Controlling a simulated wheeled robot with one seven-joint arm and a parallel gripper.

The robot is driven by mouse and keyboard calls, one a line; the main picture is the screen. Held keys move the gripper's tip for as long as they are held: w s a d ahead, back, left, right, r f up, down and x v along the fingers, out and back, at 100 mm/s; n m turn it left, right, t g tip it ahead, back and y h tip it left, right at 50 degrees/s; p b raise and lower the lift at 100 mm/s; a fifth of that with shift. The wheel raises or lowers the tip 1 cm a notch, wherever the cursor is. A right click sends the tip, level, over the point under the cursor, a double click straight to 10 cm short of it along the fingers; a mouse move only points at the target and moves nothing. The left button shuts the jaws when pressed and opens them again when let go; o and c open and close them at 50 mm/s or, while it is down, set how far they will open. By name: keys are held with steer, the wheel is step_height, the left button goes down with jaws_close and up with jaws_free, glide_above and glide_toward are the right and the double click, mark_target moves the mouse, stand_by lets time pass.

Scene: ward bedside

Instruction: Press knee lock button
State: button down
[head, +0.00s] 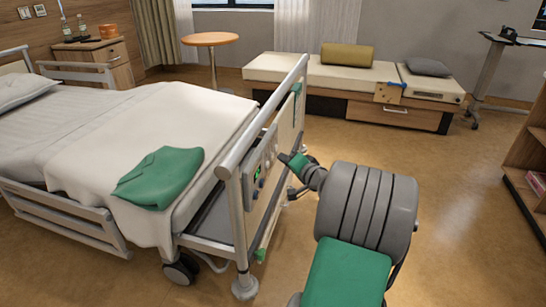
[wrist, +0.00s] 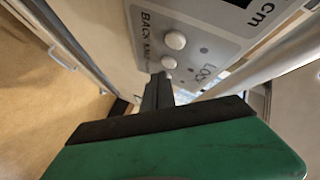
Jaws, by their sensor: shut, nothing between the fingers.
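The bed's control panel (head: 258,168) is mounted on the outer face of the footboard. In the wrist view the grey panel (wrist: 200,18) shows the printed words BACK, KNEE and LOCK. Two round pale buttons show on it: an upper one (wrist: 175,40) and a lower one (wrist: 168,62), the latter nearer the fingertips. Which is the knee lock button is not fully clear from the slanted labels. My gripper (head: 285,158) is shut and empty, pointing at the panel. In the wrist view its fingertips (wrist: 160,78) are just below the lower button; I cannot tell whether they touch it.
The footboard rail (head: 262,115) rises beside my gripper. A green folded cloth (head: 160,177) lies on the bed. A low bench (head: 335,77) with cushions stands at the back, and a shelf (head: 528,150) at the right. The floor between them is clear.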

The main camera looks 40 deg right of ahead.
steer(key=shift+w+a, duration=0.15)
steer(key=shift+w, duration=0.1)
steer(key=shift+w+a, duration=0.25)
steer(key=shift+w, duration=0.05)
stand_by(0.6)
stand_by(0.4)
steer(key=shift+s+d, duration=0.45)
steer(key=shift+s, duration=0.2)
steer(key=s+d, duration=0.1)
steer(key=s, duration=0.1)
steer(key=s+d, duration=0.2)
steer(key=shift+d, duration=0.1)
